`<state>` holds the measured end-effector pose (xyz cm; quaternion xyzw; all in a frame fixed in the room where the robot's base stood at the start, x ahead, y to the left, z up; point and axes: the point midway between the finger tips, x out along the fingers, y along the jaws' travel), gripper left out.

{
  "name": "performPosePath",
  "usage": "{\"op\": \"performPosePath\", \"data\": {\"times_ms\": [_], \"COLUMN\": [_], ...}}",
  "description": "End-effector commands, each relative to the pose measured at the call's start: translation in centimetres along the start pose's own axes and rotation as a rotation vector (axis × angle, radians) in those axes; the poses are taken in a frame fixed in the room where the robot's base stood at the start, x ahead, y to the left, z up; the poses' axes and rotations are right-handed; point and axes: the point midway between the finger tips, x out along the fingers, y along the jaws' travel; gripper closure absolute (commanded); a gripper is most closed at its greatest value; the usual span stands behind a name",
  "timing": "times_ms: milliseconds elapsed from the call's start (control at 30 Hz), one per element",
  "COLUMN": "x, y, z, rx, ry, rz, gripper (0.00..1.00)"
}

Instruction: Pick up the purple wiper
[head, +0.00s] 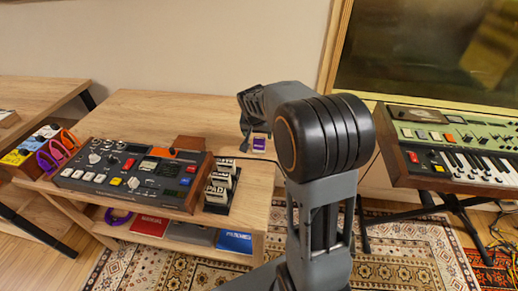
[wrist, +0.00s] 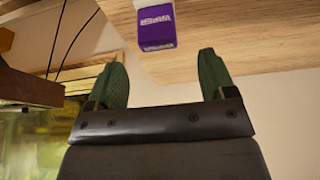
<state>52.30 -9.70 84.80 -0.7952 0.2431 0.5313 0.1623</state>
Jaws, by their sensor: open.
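The purple wiper (wrist: 157,28) is a small purple block with white lettering and a white part at one end, standing out against the wooden table top in the wrist view. In the head view the wiper (head: 259,144) is small and sits near the table's right side. My gripper (wrist: 163,75) is open, its two green fingers apart with nothing between them. The wiper lies beyond the fingertips, roughly in line with the gap. In the head view my gripper (head: 246,125) is just left of and above the wiper, partly hidden by my arm.
The wooden table (head: 140,108) carries a wood-sided mixer (head: 130,172) and a rack of white-labelled items (head: 220,186) in front of the wiper. A keyboard (head: 455,150) stands at right. The table's back left is clear.

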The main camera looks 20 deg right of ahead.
Motion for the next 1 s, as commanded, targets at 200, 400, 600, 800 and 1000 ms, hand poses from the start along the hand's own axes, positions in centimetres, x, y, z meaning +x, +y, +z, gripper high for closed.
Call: {"op": "performPosePath", "data": {"times_ms": [200,400,600,800,1000], "x": [1.9,3.5,6.1,7.2,7.2], "y": [0.0,0.1,0.2,0.2,0.2], "z": [0.0,0.2,0.2,0.2,0.2], "rx": [0.0,0.001,0.0,0.0,0.0], "ry": [-0.001,-0.002,-0.002,0.0,0.0], "rz": [0.0,0.001,0.001,-0.001,-0.001], "gripper": [0.23,0.23,0.23,0.23,0.23]}}
